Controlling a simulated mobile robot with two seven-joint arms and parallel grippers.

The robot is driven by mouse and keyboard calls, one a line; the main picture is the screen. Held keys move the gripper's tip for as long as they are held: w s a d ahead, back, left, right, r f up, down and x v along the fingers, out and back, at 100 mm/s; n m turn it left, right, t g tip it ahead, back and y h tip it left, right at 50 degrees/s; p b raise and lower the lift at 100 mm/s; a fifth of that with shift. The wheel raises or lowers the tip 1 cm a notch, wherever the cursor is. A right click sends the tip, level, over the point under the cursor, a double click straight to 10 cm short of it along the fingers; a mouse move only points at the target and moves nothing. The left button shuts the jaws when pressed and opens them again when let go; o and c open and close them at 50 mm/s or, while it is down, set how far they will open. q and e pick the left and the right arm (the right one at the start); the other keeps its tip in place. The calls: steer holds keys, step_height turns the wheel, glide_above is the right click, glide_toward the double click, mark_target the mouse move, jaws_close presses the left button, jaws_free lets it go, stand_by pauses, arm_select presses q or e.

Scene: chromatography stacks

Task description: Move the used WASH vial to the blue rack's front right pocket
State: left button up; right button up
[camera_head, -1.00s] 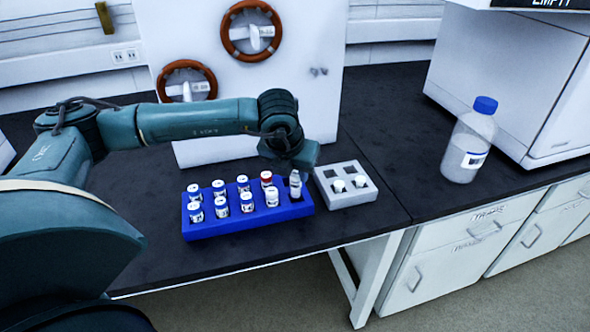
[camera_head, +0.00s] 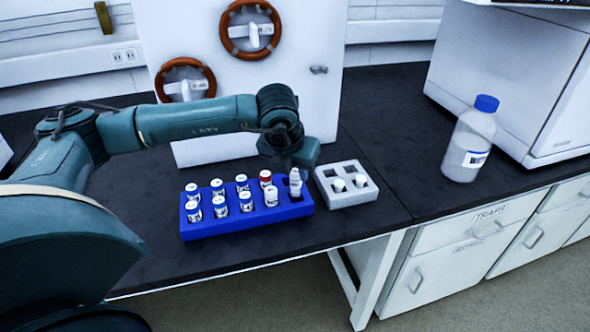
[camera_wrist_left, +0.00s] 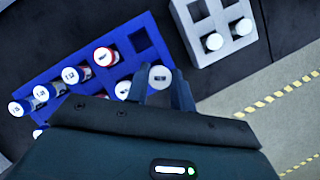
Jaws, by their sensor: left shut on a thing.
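The blue rack (camera_head: 240,227) stands on the dark bench, with two rows of pockets holding several white-capped vials and one red-capped vial (camera_head: 266,179). My left gripper (camera_wrist_left: 159,92) points down over the rack's right end. It is shut on a white-capped vial (camera_wrist_left: 159,77), which also shows in the head view (camera_head: 295,183). This vial is upright at the front right pocket. Its lower end is hidden, so I cannot tell whether it is seated. The back right pocket (camera_wrist_left: 140,41) is empty. The vial labels are too small to read. My right gripper is not in view.
A grey rack (camera_head: 349,201) with two vials and two empty pockets stands just right of the blue rack. A blue-capped bottle (camera_head: 470,140) stands farther right. A white panel (camera_head: 322,110) rises behind. The bench's front edge is close to the blue rack.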

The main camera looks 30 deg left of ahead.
arm_select(q)
steer(key=shift+f, duration=0.1)
steer(key=shift+f+b, duration=1.1)
steer(key=shift+b, duration=0.15)
steer(key=shift+f+b, duration=0.5)
steer(key=shift+b, duration=0.2)
steer(key=o, duration=1)
steer(key=shift+o, duration=0.6)
